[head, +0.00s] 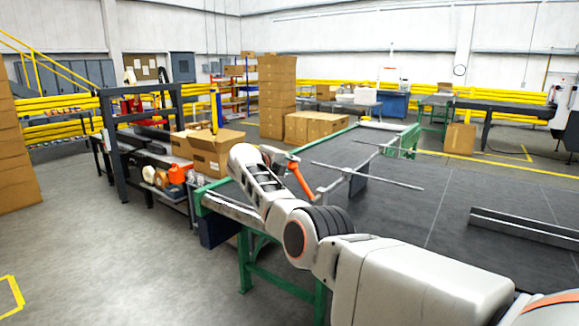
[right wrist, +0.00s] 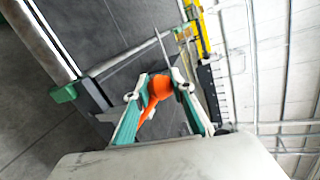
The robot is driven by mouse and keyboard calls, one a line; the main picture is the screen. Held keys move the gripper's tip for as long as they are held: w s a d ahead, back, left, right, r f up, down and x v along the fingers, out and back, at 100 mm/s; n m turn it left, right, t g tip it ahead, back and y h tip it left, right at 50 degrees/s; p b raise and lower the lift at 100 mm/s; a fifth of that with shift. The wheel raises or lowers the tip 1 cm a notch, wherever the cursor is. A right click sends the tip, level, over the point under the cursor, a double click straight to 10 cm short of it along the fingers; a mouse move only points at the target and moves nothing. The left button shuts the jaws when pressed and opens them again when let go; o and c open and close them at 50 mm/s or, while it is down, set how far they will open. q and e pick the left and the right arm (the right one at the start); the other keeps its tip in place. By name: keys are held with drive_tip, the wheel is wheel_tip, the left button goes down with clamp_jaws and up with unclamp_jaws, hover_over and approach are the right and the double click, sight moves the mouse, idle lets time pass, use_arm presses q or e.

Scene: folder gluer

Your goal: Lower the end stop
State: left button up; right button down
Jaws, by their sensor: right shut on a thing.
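The end stop is a dark upright plate (head: 357,184) on a thin metal rod over the dark conveyor bed (head: 440,210). An orange lever (head: 302,181) slants down at the left end of this assembly. My right gripper (head: 284,158) reaches over the bed's near left corner, at the lever's upper end. In the right wrist view, my right gripper (right wrist: 158,82) is shut on the orange lever (right wrist: 160,88), whose thick end sits between the teal-sided fingers. The fingers hide part of the lever. My left gripper is not in view.
A second long rod (head: 390,150) lies across farther back, and a low metal rail (head: 525,228) stands at the right. An open cardboard box (head: 212,150) and a small orange device (head: 178,173) are left of the conveyor. The floor at front left is clear.

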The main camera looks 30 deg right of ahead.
drive_tip(key=shift+f, duration=0.4)
drive_tip(key=c, duration=1.7)
unclamp_jaws()
drive_tip(key=shift+w+d, duration=0.1)
drive_tip(key=shift+r, duration=0.15)
drive_tip(key=shift+a, duration=0.2)
